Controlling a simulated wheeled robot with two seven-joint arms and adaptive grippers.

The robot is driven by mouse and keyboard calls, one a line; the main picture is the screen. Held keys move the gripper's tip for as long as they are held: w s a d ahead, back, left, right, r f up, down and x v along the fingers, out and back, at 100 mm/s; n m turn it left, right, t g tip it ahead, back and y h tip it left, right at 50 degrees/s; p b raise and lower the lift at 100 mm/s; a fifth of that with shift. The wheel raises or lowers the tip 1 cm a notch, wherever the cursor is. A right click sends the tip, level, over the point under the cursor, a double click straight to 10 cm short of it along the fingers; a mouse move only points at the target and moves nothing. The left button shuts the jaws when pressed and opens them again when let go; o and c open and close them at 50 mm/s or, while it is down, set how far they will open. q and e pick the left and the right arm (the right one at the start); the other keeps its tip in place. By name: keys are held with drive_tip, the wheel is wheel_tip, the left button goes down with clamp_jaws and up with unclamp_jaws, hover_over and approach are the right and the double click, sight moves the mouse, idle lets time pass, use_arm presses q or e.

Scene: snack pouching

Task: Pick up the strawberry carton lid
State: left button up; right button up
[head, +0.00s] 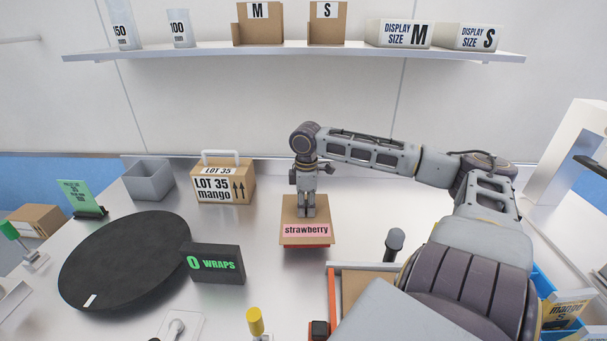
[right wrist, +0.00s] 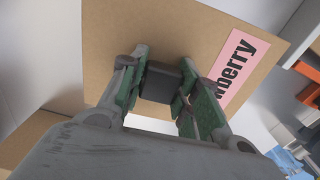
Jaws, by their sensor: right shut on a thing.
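The strawberry carton lid (head: 292,211) is a flat brown cardboard panel with a pink "strawberry" label, near the middle of the table in the head view. A thin red part shows just under its front edge. My right gripper (head: 307,212) points down onto the lid from above. In the right wrist view, the fingers of my right gripper (right wrist: 160,95) are closed around a small black knob (right wrist: 160,82) on the lid, which also shows its pink label (right wrist: 230,70). Whether the lid touches what is below it is hard to tell. My left gripper is not in view.
A black round turntable (head: 125,262) and a "0 wraps" box (head: 213,264) are to the left. The mango carton (head: 222,186) and a grey bin (head: 149,180) stand behind. A yellow-topped tool (head: 255,321) is at the front. A shelf (head: 290,52) spans the back wall.

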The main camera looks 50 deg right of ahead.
sight(319, 212)
drive_tip(key=shift+s+d+p, duration=0.3)
drive_tip(key=shift+s, duration=0.05)
drive_tip(key=shift+s+d, duration=0.3)
drive_tip(key=shift+s, duration=0.1)
drive_tip(key=shift+s+d, duration=0.65)
drive_tip(key=shift+s, duration=0.15)
drive_tip(key=shift+s+d, duration=1.3)
drive_tip(key=shift+s, duration=0.3)
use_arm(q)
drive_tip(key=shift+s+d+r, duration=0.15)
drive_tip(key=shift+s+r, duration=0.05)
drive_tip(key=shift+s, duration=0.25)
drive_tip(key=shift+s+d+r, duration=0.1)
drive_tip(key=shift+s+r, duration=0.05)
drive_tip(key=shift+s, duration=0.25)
use_arm(e)
drive_tip(key=shift+s+d, duration=0.25)
drive_tip(key=shift+s, duration=0.1)
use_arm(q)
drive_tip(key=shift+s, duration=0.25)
use_arm(e)
drive_tip(key=shift+w, duration=0.1)
